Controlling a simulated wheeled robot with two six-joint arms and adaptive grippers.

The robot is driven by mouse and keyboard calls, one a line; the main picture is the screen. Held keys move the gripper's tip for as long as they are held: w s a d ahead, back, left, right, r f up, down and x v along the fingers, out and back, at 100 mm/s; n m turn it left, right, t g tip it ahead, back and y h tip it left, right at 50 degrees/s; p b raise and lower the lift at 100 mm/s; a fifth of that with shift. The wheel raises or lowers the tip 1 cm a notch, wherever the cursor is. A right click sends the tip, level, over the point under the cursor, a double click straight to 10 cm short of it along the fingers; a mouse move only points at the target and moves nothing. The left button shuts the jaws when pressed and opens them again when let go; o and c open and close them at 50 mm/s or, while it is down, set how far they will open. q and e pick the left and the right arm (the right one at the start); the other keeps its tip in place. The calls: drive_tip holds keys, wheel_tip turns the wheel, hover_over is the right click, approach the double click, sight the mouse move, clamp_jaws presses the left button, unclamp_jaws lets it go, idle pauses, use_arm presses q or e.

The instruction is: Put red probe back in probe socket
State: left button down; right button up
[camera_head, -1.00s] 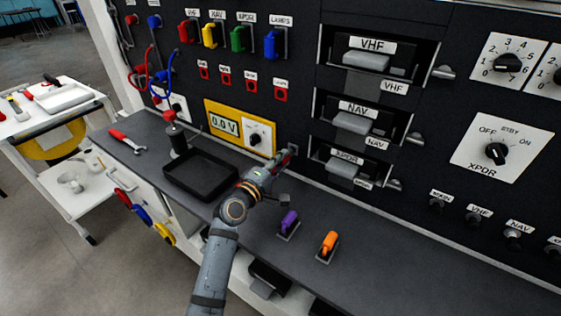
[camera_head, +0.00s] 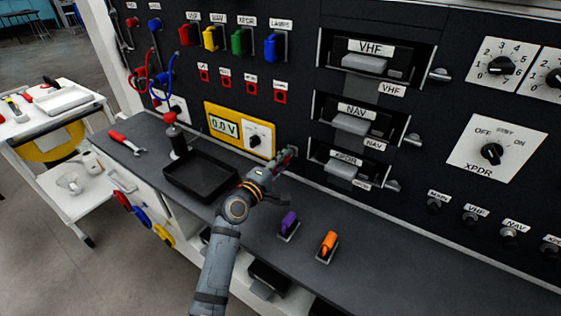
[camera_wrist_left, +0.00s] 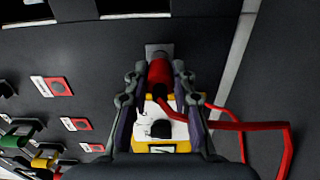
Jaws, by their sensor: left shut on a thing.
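My left gripper (camera_head: 284,160) is beside the panel, just right of the yellow voltmeter. In the left wrist view its two fingers (camera_wrist_left: 158,88) are shut on a red probe (camera_wrist_left: 158,75), which is between them and points at the panel. A small grey square plate (camera_wrist_left: 158,49) is right behind the probe's far end. I cannot tell whether the probe touches it or sits in it. A red cable (camera_wrist_left: 235,126) loops at the right of the wrist view. In the head view the probe is mostly hidden by the gripper. My right gripper is not in view.
The yellow voltmeter (camera_head: 236,131) reads 0.0 V. A black tray (camera_head: 200,177) is left of my arm. A purple-handled part (camera_head: 288,223) and an orange-handled part (camera_head: 329,243) stand on the bench right of it. A red-handled tool (camera_head: 122,140) lies further left.

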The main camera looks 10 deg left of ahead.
use_arm(q)
drive_tip(key=shift+w+r, duration=0.1)
drive_tip(key=shift+r, duration=0.35)
drive_tip(key=c, duration=1.4)
unclamp_jaws()
drive_tip(key=shift+w, duration=0.1)
drive_tip(key=shift+c, duration=0.2)
drive_tip(key=o, duration=0.4)
drive_tip(key=shift+w+d+f, duration=0.25)
drive_tip(key=shift+w+f, duration=0.1)
drive_tip(key=shift+s, duration=0.15)
drive_tip(key=shift+o, duration=0.7)
drive_tip(key=shift+a, duration=0.1)
drive_tip(key=shift+f, duration=0.1)
drive_tip(key=shift+s, duration=0.1)
drive_tip(key=p+v, duration=0.1)
drive_tip(key=v, duration=0.6)
